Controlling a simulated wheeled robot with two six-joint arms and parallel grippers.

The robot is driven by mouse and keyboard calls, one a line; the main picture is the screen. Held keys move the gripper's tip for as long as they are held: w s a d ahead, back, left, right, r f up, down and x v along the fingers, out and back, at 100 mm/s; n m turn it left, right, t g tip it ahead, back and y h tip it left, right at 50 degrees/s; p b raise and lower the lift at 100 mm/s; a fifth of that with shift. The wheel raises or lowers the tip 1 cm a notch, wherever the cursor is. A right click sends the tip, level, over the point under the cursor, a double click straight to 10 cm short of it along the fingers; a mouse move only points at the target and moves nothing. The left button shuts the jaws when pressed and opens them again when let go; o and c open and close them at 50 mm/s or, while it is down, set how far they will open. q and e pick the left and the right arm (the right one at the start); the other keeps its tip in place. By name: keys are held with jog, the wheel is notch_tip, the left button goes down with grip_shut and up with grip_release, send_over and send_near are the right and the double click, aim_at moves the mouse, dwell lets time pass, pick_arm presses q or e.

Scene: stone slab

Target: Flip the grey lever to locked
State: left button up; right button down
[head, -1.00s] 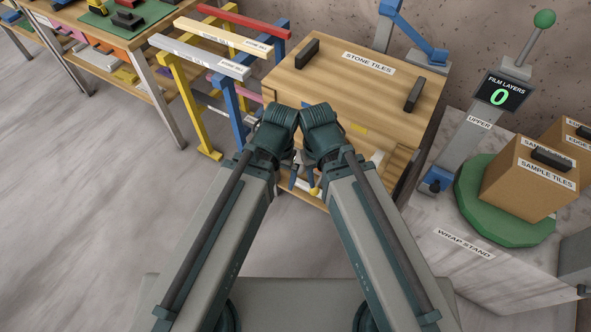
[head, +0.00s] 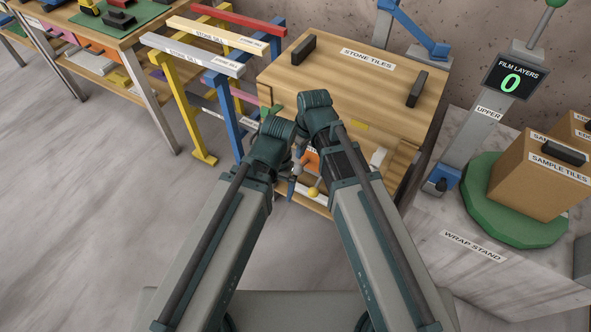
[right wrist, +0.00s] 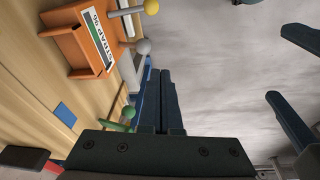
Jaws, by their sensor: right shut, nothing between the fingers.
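An orange block (right wrist: 75,45) with a label that starts "STRAP" is at upper left in the right wrist view; part of it shows below my wrists in the head view (head: 311,160). Beside it is a grey ball-ended lever (right wrist: 143,47), between a yellow-knobbed lever (right wrist: 150,7) and a green-knobbed one (right wrist: 128,112). My right gripper (right wrist: 165,75) is shut and empty, its fingers just right of the grey knob in that picture; contact cannot be told. My left gripper (right wrist: 288,75) shows at the right edge with its dark fingers apart. The head view mostly hides both grippers behind my wrists.
A wooden cabinet labelled "STONE TILES" (head: 350,80) stands ahead. Trestles with stone sills (head: 195,55) stand left of it. At right are a wrap stand (head: 460,235), a green turntable (head: 485,225) with boxes, and a post with a display (head: 512,77). Floor at left is clear.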

jog(key=n+t+y+b, duration=0.1)
jog(key=n+b, duration=0.1)
send_over(302, 166)
jog(key=s+a, duration=0.2)
jog(key=s, duration=0.1)
notch_tip(302, 166, down, 2)
pick_arm(q)
notch_tip(302, 166, down, 3)
pick_arm(e)
jog(key=shift+w+f, duration=0.1)
jog(key=shift+f, duration=0.05)
pick_arm(q)
jog(key=shift+f, duration=0.1)
pick_arm(e)
jog(key=shift+a+f, duration=0.1)
jog(key=b+x, duration=0.4)
jog(key=d+b+x, duration=0.1)
jog(key=b+x, duration=0.3)
jog(key=s+d+b+x, duration=0.1)
jog(key=b+x, duration=0.3)
jog(key=b, duration=0.1)
jog(key=shift+d+f, duration=0.1)
jog(key=shift+f, duration=0.65)
pick_arm(q)
notch_tip(302, 166, down, 13)
pick_arm(e)
jog(key=shift+s, duration=0.1)
